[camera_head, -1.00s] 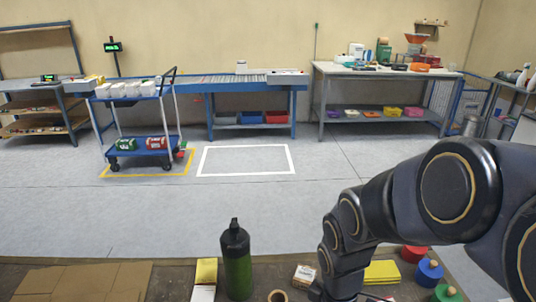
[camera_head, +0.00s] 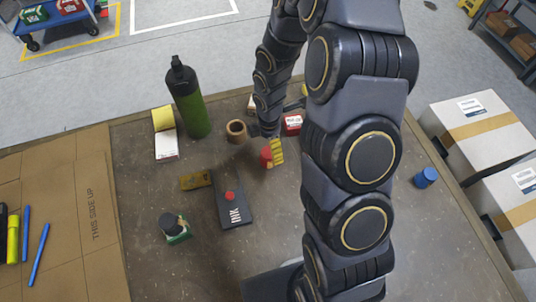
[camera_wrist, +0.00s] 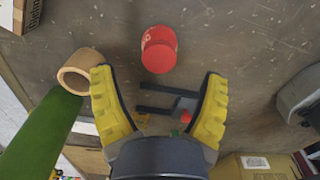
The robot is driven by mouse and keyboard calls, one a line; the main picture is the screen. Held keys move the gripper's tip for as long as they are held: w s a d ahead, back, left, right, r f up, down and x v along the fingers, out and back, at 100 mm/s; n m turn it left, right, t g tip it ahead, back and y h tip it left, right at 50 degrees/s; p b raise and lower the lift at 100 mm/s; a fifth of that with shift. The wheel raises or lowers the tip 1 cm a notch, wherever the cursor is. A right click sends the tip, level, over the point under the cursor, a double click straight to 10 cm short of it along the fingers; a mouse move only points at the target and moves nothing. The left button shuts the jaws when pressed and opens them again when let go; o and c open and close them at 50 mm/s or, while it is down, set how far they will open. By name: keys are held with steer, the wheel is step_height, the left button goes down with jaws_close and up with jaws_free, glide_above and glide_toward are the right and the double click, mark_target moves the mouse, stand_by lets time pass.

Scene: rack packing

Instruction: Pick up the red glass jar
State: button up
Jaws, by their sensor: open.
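The red glass jar (camera_wrist: 159,42) is a small red cylinder on the brown tabletop. In the wrist view it lies just beyond my fingertips, roughly centred between them. In the head view the jar (camera_head: 265,157) shows only in part, beside a yellow finger pad. My gripper (camera_wrist: 158,75) is open, with its two yellow-padded fingers spread apart and nothing between the tips. In the head view the gripper (camera_head: 277,151) shows mainly one yellow finger; my arm hides the rest. I cannot tell the exact gap between fingers and jar.
A tan ring (camera_head: 236,131) and a tall green bottle (camera_head: 192,105) stand close by. A red box (camera_head: 291,123) sits behind the jar. A blue object (camera_head: 425,177) is at right. Bare table lies around the jar.

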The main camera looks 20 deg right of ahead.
mark_target(268, 152)
step_height(268, 152, down, 4)
steer(key=shift+f, duration=0.25)
steer(key=shift+c, duration=0.4)
steer(key=c, duration=1.1)
steer(key=shift+w+r, duration=0.1)
steer(key=shift+r, duration=0.05)
steer(key=shift+c, duration=0.2)
